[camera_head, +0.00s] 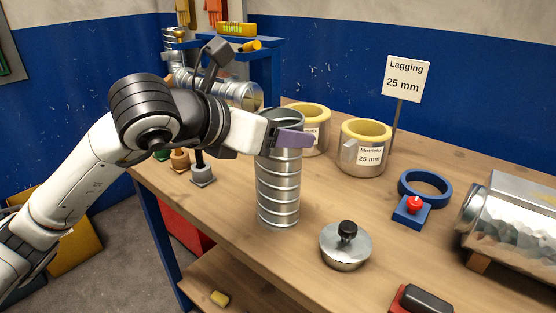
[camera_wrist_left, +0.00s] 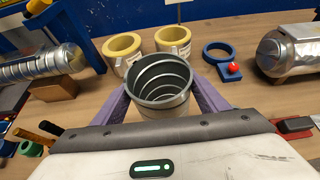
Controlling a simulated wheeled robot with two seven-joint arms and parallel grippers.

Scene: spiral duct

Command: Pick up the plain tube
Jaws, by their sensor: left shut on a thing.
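A shiny metal tube with ridges (camera_head: 279,190) stands upright near the left front part of the workbench, and I take it to be the plain tube. My left gripper (camera_head: 288,139) reaches in from the left and is shut on the tube near its top rim. In the left wrist view, its purple fingers lie on either side of the tube (camera_wrist_left: 160,88), whose open mouth and ringed inside show. The tube's lower end seems to be at the benchtop; I cannot tell whether it touches. My right gripper is not in view.
Two yellow-lined lagging rings (camera_head: 364,148) stand behind the tube, near a "Lagging 25 mm" sign (camera_head: 403,79). A metal lid with a black knob (camera_head: 345,246) lies in front. A blue ring (camera_head: 425,187), a red button (camera_head: 413,206) and a foil-wrapped duct (camera_head: 510,220) are to the right.

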